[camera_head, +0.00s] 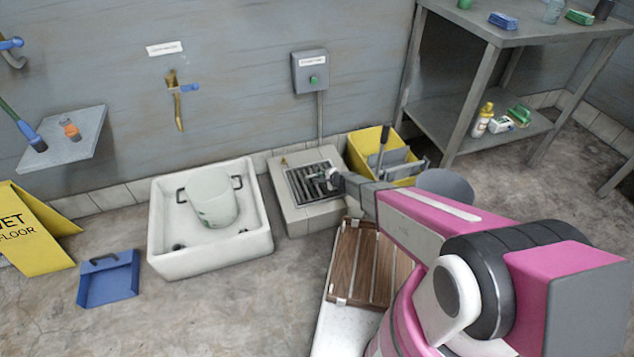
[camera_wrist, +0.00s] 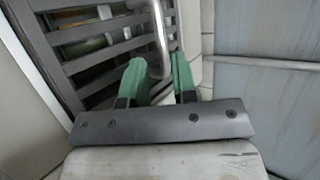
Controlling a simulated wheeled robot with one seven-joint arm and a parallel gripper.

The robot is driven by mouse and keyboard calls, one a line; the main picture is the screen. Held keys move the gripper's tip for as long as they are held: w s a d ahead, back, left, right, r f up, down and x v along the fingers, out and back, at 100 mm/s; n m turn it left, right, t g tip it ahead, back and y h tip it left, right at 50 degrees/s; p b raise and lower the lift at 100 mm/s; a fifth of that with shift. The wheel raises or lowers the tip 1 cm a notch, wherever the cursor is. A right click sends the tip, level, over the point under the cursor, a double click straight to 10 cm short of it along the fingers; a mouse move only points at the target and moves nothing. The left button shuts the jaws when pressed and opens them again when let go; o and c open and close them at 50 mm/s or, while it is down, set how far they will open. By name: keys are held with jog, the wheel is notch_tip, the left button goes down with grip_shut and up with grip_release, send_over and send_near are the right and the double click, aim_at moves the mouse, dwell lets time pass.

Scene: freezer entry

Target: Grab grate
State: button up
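The grate (camera_head: 308,184) is a dark slatted metal grid, set in a pale raised block on the floor. In the wrist view the grate (camera_wrist: 88,42) fills the upper left, with a bent silver bar (camera_wrist: 160,32) over its right side. My gripper (camera_head: 333,178) is at the grate's right side. In the wrist view the green fingers of my gripper (camera_wrist: 159,70) stand a small gap apart, with the lower end of the bar between them. I cannot tell whether they press on it. The grate looks seated in its block.
A white basin (camera_head: 162,245) holding a pale bucket (camera_head: 208,200) stands left of the block. A yellow mop bucket (camera_head: 366,152) stands close behind to the right. A brown slatted board (camera_head: 368,265) is in front. A blue dustpan (camera_head: 108,280) lies at left.

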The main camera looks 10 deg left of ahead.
aim_at(313, 176)
jog(key=x, duration=0.8)
jog(key=shift+s+a+r, duration=0.1)
jog(key=shift+s, duration=0.05)
grip_shut()
